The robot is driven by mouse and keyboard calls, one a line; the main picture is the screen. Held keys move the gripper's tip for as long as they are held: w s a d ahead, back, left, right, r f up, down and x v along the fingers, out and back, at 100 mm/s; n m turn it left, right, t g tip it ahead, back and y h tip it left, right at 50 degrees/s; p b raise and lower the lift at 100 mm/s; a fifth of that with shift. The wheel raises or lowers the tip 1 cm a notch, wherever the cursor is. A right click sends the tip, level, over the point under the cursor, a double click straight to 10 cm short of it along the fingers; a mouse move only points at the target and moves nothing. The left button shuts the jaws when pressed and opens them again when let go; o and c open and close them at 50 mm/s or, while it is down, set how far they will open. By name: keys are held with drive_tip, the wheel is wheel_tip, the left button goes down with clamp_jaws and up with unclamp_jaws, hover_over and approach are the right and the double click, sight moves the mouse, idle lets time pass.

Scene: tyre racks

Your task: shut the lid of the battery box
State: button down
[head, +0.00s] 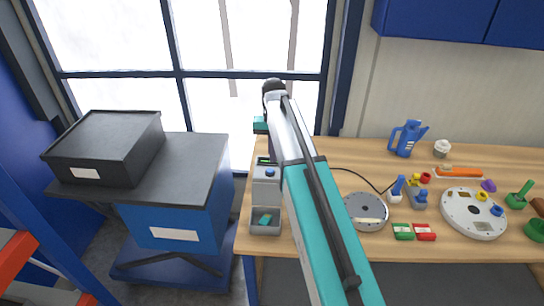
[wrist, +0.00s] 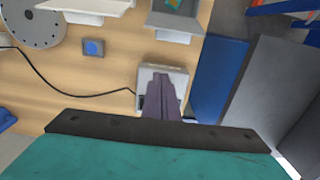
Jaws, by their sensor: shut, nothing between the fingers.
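A black box (head: 105,146) with a white label stands at the left of the head view, on a dark grey top. The top looks dark and flat; I cannot tell whether its lid is shut. No label is readable, so I cannot be sure it is the battery box. A blue cabinet (head: 180,212) with a white label is under the dark top (head: 187,160). My gripper (wrist: 160,82) is shut and empty in the wrist view, in front of a small pale device (wrist: 178,76). In the head view my arm hides the fingers.
The wooden bench (head: 345,158) holds a grey tray (head: 266,229), a round grey disc (head: 366,211), a white round plate (head: 473,213) and a blue jug (head: 406,138). A black cable crosses the bench. An orange rack (head: 18,262) stands at lower left.

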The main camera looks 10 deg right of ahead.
sight(267, 193)
wheel_tip(267, 193, down, 8)
drive_tip(key=f+b, duration=0.1)
drive_tip(key=b, duration=0.4)
drive_tip(key=shift+s+a+r+p, duration=0.25)
drive_tip(key=shift+s+r, duration=0.35)
drive_tip(key=shift+s, duration=0.3)
drive_tip(key=shift+s+a+r+p, duration=0.15)
drive_tip(key=shift+s+a+r, duration=0.3)
drive_tip(key=shift+s, duration=0.45)
